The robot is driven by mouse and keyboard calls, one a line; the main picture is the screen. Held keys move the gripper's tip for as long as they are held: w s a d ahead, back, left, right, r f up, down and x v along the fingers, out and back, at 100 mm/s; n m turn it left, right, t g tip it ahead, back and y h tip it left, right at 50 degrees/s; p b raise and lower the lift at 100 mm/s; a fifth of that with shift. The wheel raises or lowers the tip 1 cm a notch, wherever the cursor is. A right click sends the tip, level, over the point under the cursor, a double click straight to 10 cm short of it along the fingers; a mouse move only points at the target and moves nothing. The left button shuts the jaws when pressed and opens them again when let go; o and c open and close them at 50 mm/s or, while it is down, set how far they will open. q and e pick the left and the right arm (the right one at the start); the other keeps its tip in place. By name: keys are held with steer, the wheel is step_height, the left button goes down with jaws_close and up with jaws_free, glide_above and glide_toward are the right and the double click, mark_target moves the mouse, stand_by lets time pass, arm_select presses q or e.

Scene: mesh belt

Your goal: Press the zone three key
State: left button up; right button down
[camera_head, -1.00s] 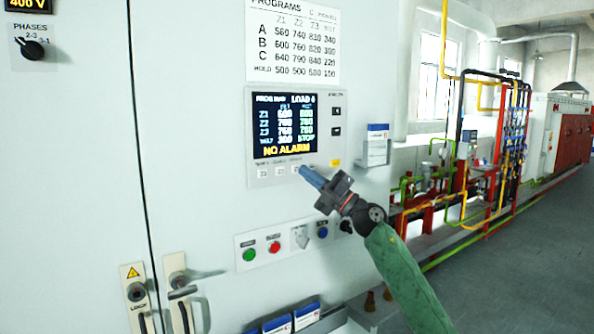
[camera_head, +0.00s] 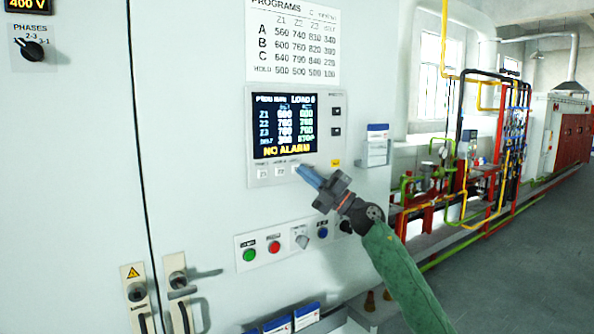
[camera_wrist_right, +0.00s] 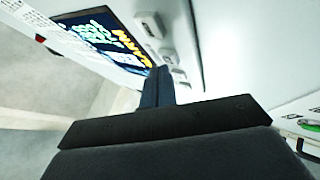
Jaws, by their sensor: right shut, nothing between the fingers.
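The controller panel (camera_head: 325,168) on the white cabinet has a lit screen (camera_head: 284,124) with zone rows and "NO ALARM". Below it is a row of small white keys, with the first key (camera_head: 263,173) and second key (camera_head: 280,171) in plain view. My right gripper (camera_head: 302,170) is shut and empty, its blue fingertips over the third key place, which they largely hide. In the right wrist view, the fingers (camera_wrist_right: 158,85) point at the key row beside the screen (camera_wrist_right: 98,35); I cannot tell whether they touch a key. My left gripper is not in view.
Below the panel is a strip with a green button (camera_head: 249,255), a red button (camera_head: 274,247) and a blue button (camera_head: 323,233). A small box (camera_head: 377,146) is mounted to the right.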

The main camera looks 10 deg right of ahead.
steer(key=shift+w+a, duration=0.15)
steer(key=shift+w, duration=0.2)
stand_by(0.6)
steer(key=shift+s, duration=0.1)
steer(key=shift+s+d+p, duration=0.3)
steer(key=shift+s, duration=0.35)
steer(key=shift+s+d+p, duration=0.15)
steer(key=shift+s+d, duration=0.15)
steer(key=shift+s, duration=0.5)
steer(key=shift+s+d+p, duration=0.2)
steer(key=shift+s+d, duration=0.05)
steer(key=shift+s, duration=0.5)
steer(key=shift+s+d+p, duration=0.15)
steer(key=shift+s+d, duration=0.15)
steer(key=shift+s, duration=0.5)
